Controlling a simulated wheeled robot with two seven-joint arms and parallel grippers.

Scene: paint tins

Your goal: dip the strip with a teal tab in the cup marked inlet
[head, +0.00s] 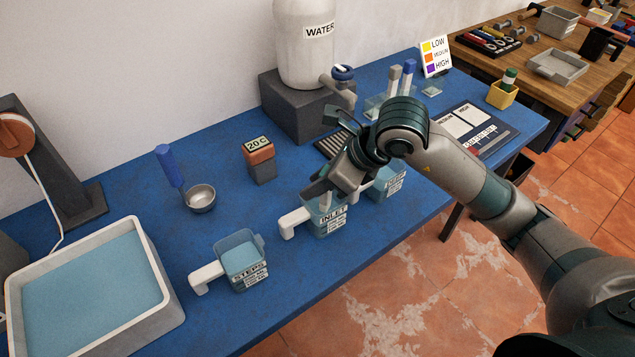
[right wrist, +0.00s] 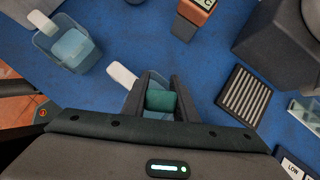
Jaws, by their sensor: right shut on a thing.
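The cup marked INLET (head: 330,224) stands upright on the blue table, its white handle to the left. My right gripper (head: 322,190) is right over its mouth, fingers pointing down. In the right wrist view the gripper (right wrist: 160,96) is shut on the teal tab (right wrist: 161,101) of the strip. A pale sliver below the fingers in the head view seems to be the strip, at the cup's mouth. Whether its lower end touches the water is hidden. In the right wrist view the cup shows mainly by its handle (right wrist: 122,75). My left gripper is out of view.
Cup STEPS (head: 241,255) stands to the left, and another cup (head: 390,182) is close on the right. Behind are an orange-topped block (head: 261,160), a ladle (head: 201,198), a striped dark mat (head: 333,145) and the water tank (head: 305,50). A water tray (head: 158,270) fills the lower left.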

